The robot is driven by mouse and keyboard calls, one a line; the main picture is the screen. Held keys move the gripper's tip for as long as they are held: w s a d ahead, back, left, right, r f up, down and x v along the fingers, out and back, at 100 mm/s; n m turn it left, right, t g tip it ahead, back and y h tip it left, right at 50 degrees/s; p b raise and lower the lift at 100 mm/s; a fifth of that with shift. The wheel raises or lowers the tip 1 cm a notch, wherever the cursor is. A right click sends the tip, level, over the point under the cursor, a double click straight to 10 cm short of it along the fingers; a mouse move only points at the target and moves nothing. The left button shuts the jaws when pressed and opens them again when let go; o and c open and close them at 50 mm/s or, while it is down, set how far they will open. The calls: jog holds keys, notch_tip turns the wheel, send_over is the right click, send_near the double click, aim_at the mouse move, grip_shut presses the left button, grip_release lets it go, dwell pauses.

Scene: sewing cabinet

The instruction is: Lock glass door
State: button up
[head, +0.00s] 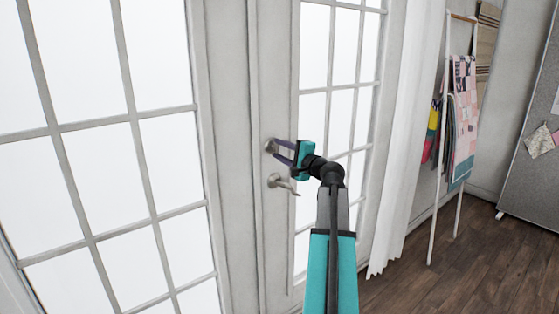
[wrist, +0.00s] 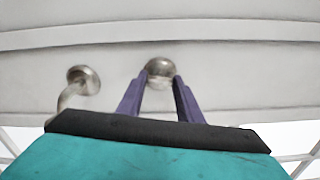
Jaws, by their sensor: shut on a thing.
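The glass door (head: 258,110) is a white double door with many panes, and its two leaves meet upright and look closed. A round metal lock knob (wrist: 160,71) sits on the right leaf above a silver lever handle (head: 281,183). The lever also shows at the left in the wrist view (wrist: 79,84). My gripper (head: 273,147) reaches the lock knob from the right, and its purple fingers are shut on it, one finger on each side. In the wrist view my gripper (wrist: 160,82) partly covers the knob's lower edges. I cannot tell how the lock is turned.
A white curtain (head: 405,150) hangs right of the door. A white ladder rack (head: 448,130) with quilts and fabrics stands farther right, beside a grey board (head: 530,160). The wooden floor (head: 470,260) at the lower right is clear.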

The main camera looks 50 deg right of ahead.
jog(key=shift+n+b, duration=1)
jog(key=shift+b, duration=0.1)
jog(key=o, duration=1.1)
jog(key=s, duration=0.4)
jog(key=s+a, duration=0.1)
jog(key=s, duration=0.4)
jog(key=s+a, duration=0.1)
jog(key=s, duration=0.3)
jog(key=shift+s, duration=0.35)
jog(key=shift+f, duration=0.1)
